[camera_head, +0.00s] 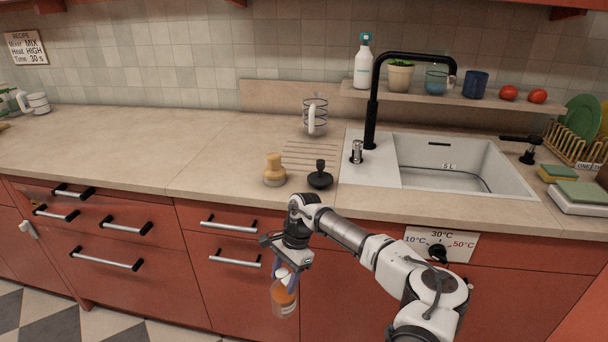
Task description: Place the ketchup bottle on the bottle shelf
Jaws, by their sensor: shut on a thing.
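My gripper (284,277) is shut on an orange-brown bottle with a white top, which I take as the ketchup bottle (285,301). The gripper points down and holds the bottle roughly upright, in front of the red drawer fronts and below the countertop edge. The gripper covers part of the bottle's top, and no label is readable. A beige wall shelf (402,94) runs above the sink. It bears a white spray bottle (363,70) at its left end. I cannot tell for sure whether this is the bottle shelf.
The shelf also holds a potted plant (400,77), cups and two tomatoes (509,92). A black faucet (372,120) rises before it, beside the sink (440,165). A wooden grinder (274,170) and black tamper (320,176) stand near the counter edge. The left counter is mostly clear.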

